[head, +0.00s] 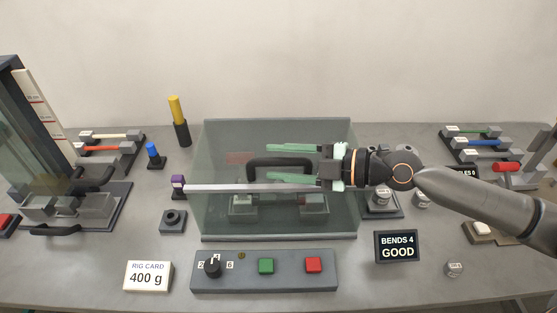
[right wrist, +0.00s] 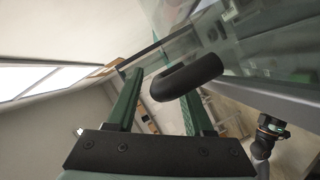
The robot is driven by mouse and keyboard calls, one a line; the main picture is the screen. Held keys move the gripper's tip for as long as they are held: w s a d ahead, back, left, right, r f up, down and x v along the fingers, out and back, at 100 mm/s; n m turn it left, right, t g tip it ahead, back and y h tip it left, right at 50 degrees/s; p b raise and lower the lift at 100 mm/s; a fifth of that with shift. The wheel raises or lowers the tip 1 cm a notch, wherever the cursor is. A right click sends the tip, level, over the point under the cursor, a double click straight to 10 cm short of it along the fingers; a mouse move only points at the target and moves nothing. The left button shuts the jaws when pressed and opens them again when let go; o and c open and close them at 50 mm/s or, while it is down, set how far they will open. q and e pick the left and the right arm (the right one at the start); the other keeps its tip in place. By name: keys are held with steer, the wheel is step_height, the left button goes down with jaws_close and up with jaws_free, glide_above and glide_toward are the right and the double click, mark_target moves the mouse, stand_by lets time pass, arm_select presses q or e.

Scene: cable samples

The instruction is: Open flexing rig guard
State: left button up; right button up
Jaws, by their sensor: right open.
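The flexing rig guard (head: 335,222) is a clear, greenish box standing down over the rig at the middle of the table. Its dark handle (head: 258,162) runs across the front panel; it also shows as a black curved bar in the right wrist view (right wrist: 187,77). My right gripper (head: 252,164) is open, coming in from the right. In the head view its green fingers lie above and below the handle. In the right wrist view the handle's curved end shows between the fingers; I cannot tell whether they touch it. Small grey clamps show inside the guard. My left gripper is out of view.
A control panel (head: 240,286) with a knob, green and red buttons stands in front of the guard. A pale bar (head: 250,187) with a purple end crosses the guard's front. A "BENDS 4 GOOD" display (head: 397,262) stands right, a rig card (head: 148,289) left.

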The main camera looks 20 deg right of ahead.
steer(key=shift+c, duration=0.2)
jaws_close()
stand_by(1.1)
